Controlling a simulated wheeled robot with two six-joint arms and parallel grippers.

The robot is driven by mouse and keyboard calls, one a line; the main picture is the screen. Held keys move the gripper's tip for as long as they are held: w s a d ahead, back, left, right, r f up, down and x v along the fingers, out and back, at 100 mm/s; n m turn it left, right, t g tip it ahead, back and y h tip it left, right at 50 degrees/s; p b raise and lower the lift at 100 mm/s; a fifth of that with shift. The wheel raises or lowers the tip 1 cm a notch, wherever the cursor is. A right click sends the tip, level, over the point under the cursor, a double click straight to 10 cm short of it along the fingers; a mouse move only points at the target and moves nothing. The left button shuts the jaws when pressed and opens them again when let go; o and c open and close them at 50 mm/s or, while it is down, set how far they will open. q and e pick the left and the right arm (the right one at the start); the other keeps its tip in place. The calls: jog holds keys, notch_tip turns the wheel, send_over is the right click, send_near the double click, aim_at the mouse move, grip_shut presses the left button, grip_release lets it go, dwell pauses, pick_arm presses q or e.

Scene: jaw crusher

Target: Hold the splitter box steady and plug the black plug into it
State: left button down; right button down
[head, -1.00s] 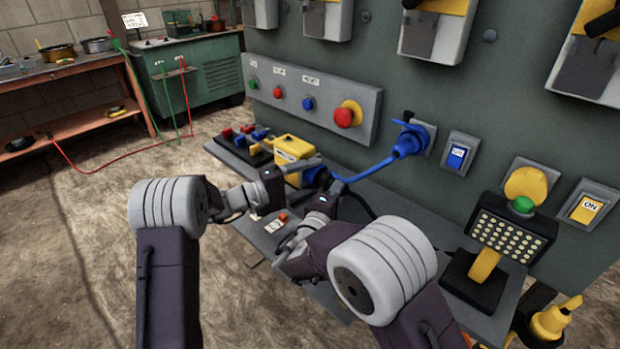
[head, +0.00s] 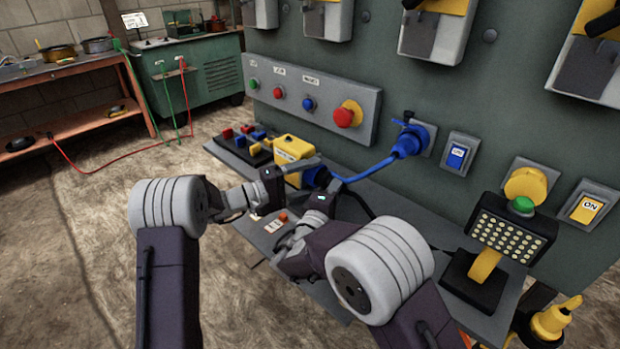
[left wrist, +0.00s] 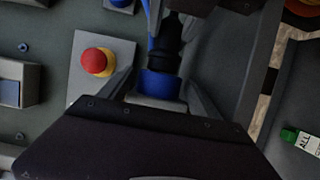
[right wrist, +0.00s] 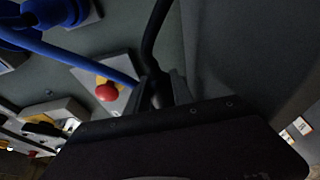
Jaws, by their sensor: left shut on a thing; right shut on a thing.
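The yellow splitter box (head: 293,147) sits at the shelf's left part, with a blue socket (head: 314,177) facing my right arm. My left gripper (head: 284,176) is shut on the box; its wrist view shows the blue socket (left wrist: 160,84) between the fingers. My right gripper (head: 328,192) is shut on the black plug (right wrist: 156,92), whose black cable (right wrist: 153,35) runs upward in the right wrist view. In the left wrist view the black plug (left wrist: 168,45) lines up with the socket and appears to meet it. How deep it sits I cannot tell.
A blue cable (head: 365,171) runs from the box area to a blue plug (head: 410,141) on the panel. A rack of red and blue pieces (head: 246,143) stands left of the box. A lamp (head: 505,235) stands right on the shelf. A red button (head: 345,117) is above.

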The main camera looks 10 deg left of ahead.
pick_arm(q)
jog(key=shift+f, duration=0.1)
pick_arm(e)
jog(key=shift+w+a, duration=0.15)
jog(key=shift+w+a, duration=0.35)
jog(key=shift+a, duration=0.1)
jog(key=c, duration=1)
grip_release()
jog(key=shift+c, duration=0.2)
jog(key=shift+s+d, duration=0.9)
jog(key=shift+d, duration=0.3)
jog(key=shift+s+d, duration=0.85)
jog(key=shift+d, duration=0.35)
jog(key=shift+s+d, duration=0.9)
jog(key=shift+d, duration=0.3)
pick_arm(q)
jog(key=shift+c, duration=0.2)
grip_release()
jog(key=shift+s, duration=0.1)
